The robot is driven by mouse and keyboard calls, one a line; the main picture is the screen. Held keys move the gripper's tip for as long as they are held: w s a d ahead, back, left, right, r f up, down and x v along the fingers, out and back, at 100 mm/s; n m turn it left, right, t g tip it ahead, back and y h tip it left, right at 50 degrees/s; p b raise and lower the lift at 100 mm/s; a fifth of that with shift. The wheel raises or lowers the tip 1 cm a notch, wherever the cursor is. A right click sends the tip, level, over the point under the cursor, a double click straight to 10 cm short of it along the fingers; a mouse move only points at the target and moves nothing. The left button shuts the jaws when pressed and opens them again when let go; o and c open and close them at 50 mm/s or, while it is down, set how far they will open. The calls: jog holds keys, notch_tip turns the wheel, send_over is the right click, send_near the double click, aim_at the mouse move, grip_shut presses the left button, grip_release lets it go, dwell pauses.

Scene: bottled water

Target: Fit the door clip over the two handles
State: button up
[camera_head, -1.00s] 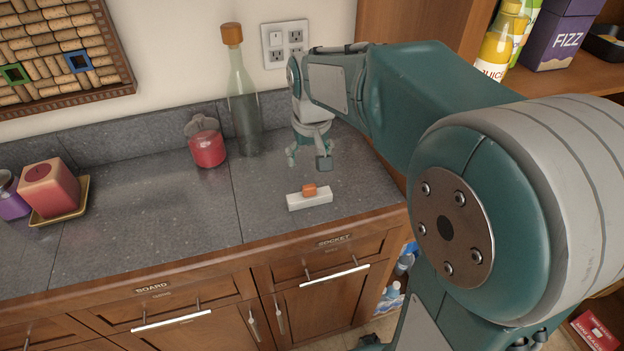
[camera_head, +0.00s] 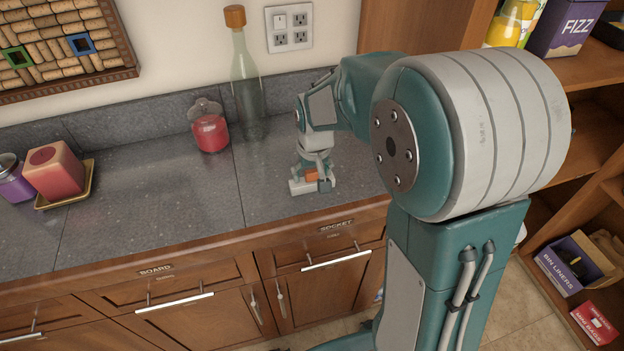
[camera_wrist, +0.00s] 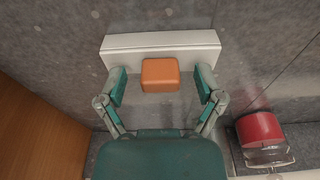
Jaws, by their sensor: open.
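The door clip is a white bar (camera_wrist: 120,43) with an orange block (camera_wrist: 160,75) on it. It lies on the grey counter, and in the head view the white bar (camera_head: 297,188) and orange block (camera_head: 311,174) show partly behind my gripper. My gripper (camera_wrist: 160,88) is open, with its two fingers on either side of the orange block and a gap on each side. In the head view my gripper (camera_head: 312,180) is low over the counter. Two upright door handles (camera_head: 254,303) and (camera_head: 281,296) stand side by side on the cabinet doors below the counter.
A red jar (camera_head: 210,132) and a tall green bottle (camera_head: 245,90) stand at the back of the counter (camera_head: 160,190). A pink cube (camera_head: 55,170) sits on a yellow tray at the left. Shelves with boxes (camera_head: 573,262) are at the right. The middle counter is clear.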

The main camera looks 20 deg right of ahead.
jog(key=c, duration=1.1)
jog(key=shift+r, duration=0.1)
